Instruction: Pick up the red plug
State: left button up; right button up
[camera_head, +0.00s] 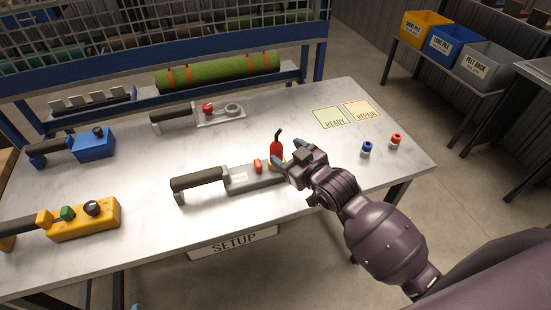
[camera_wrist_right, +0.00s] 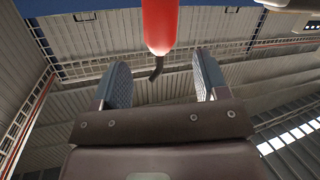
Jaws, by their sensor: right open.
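A red bottle-like piece (camera_head: 276,150) with a black bent tip stands at the right end of a grey tool with a black handle (camera_head: 240,177). My right gripper (camera_head: 292,158) is open beside that red piece. In the right wrist view the red piece (camera_wrist_right: 160,22) hangs in from the top, in line with the gap between the fingers (camera_wrist_right: 161,75); they do not visibly touch it. My left gripper is not in view.
A blue tool (camera_head: 95,144), a yellow tool (camera_head: 85,219) and a grey plate with a red knob (camera_head: 220,114) lie on the table (camera_head: 150,178). READY (camera_head: 331,118) and REPAIR (camera_head: 362,112) cards lie at the back right. The space around the small plugs is clear.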

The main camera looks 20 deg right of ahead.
jog(key=w+a+r+n+g+y+b, duration=0.1)
jog(key=w+a+r+n+g+y, duration=0.15)
jog(key=w+a+r+n, duration=0.5)
notch_tip(320, 180, up, 3)
jog(key=g+h+b, duration=0.2)
jog(key=g+h, duration=0.5)
jog(key=g, duration=0.5)
send_over(276, 143)
jog(key=shift+w+d+f+n, duration=0.1)
jog(key=shift+w+d+n, duration=0.15)
notch_tip(276, 143, down, 6)
jog(key=shift+r+b, duration=0.2)
jog(key=shift+b, duration=0.2)
jog(key=shift+w+f+b, duration=0.15)
jog(key=shift+w+f, duration=0.05)
jog(key=shift+f, duration=1.1)
jog(key=shift+w+f+b, duration=0.15)
jog(key=shift+f, duration=1.1)
